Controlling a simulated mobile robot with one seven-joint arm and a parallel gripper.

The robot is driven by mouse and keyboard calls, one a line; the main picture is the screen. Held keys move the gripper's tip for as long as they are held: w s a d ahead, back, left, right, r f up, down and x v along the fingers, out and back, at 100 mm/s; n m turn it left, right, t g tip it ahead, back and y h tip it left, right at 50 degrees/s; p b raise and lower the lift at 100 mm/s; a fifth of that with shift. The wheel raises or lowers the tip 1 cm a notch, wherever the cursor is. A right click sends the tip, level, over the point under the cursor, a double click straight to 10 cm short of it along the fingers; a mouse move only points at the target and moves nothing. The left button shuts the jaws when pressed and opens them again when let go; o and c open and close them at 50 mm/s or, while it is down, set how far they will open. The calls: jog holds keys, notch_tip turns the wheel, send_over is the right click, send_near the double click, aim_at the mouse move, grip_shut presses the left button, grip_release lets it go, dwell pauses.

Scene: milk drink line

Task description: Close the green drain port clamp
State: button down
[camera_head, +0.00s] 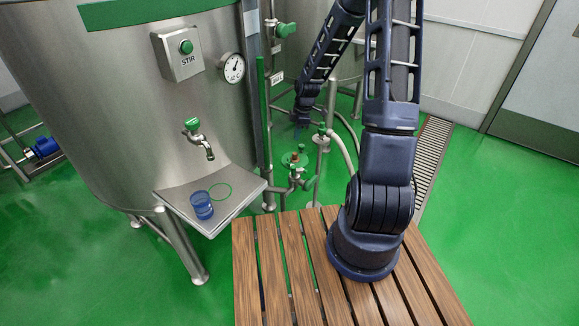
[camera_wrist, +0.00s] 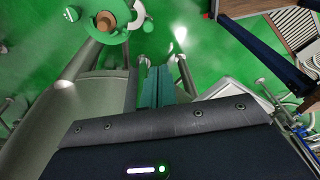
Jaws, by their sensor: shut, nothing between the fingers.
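My gripper (camera_head: 301,124) hangs at the end of my arm beside the large steel tank, above and behind the low pipe fittings in the head view. In the wrist view its two teal fingers (camera_wrist: 155,86) are together with nothing between them. A round green fitting (camera_head: 294,160) with a reddish centre sits on the low pipework in front of my gripper. A green ring with a tan centre (camera_wrist: 105,22) shows at the top of the wrist view, apart from the fingers; it may be the same fitting. I cannot tell for certain which part is the drain port clamp, or its state.
A steel post with a green top (camera_head: 322,131) and a pale hose stand right of the fitting. A slatted wooden platform (camera_head: 245,270) lies in front.

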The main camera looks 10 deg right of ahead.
jog(key=a+f+n+y, duration=0.15)
jog(key=a+f, duration=0.25)
jog(key=f, duration=0.5)
jog(key=a+f+n, duration=0.2)
jog(key=a+f, duration=0.1)
jog(key=f, duration=0.7)
jog(key=shift+m+g, duration=0.25)
jog(key=shift+g, duration=0.05)
jog(key=shift+w+d+r, duration=0.1)
jog(key=shift+w+d, duration=0.1)
jog(key=shift+d, duration=0.45)
jog(key=shift+w+d, duration=0.2)
jog(key=shift+d, duration=0.5)
jog(key=shift+w+d+r, duration=0.1)
jog(key=shift+w+d, duration=0.1)
jog(key=shift+d, duration=0.45)
